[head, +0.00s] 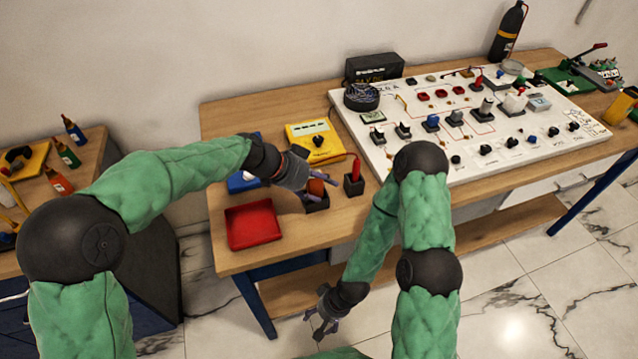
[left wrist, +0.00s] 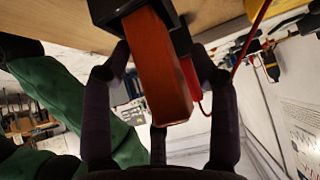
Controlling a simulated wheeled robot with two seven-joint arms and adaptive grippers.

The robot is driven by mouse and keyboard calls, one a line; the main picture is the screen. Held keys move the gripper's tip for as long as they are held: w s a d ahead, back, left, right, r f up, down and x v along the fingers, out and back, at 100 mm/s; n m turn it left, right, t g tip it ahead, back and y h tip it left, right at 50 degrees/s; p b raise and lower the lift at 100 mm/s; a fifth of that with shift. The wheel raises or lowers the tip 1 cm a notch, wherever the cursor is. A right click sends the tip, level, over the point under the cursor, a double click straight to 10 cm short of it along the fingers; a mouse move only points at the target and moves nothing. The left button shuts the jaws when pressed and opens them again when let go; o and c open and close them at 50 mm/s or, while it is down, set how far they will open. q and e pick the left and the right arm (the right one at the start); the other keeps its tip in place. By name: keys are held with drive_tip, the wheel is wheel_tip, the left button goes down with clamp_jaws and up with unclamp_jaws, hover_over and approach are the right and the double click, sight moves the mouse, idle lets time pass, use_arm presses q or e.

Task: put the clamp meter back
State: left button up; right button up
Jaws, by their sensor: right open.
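An orange-brown block-shaped body, which may be the clamp meter (head: 315,187), stands upright in a small black holder (head: 317,204) near the table's front edge. In the left wrist view the orange-brown body (left wrist: 160,75) rises from the black holder (left wrist: 106,10) between my fingers. My left gripper (head: 303,180) is at this body, with fingers (left wrist: 160,50) on either side of it; whether they press on it is unclear. Its clamp end is not visible. My right gripper (head: 325,325) is open and empty, low in front of the table, over the floor.
A red tray (head: 252,225) lies left of the holder. A red-topped tool in a black stand (head: 354,178) is close on the right. A yellow meter (head: 315,142) lies behind, and a white panel with knobs (head: 470,120) fills the table's right. A side table (head: 85,165) holds bottles.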

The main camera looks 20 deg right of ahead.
use_arm(q)
drive_tip(key=shift+r, duration=0.15)
drive_tip(key=p+v, duration=0.3)
drive_tip(key=v, duration=0.9)
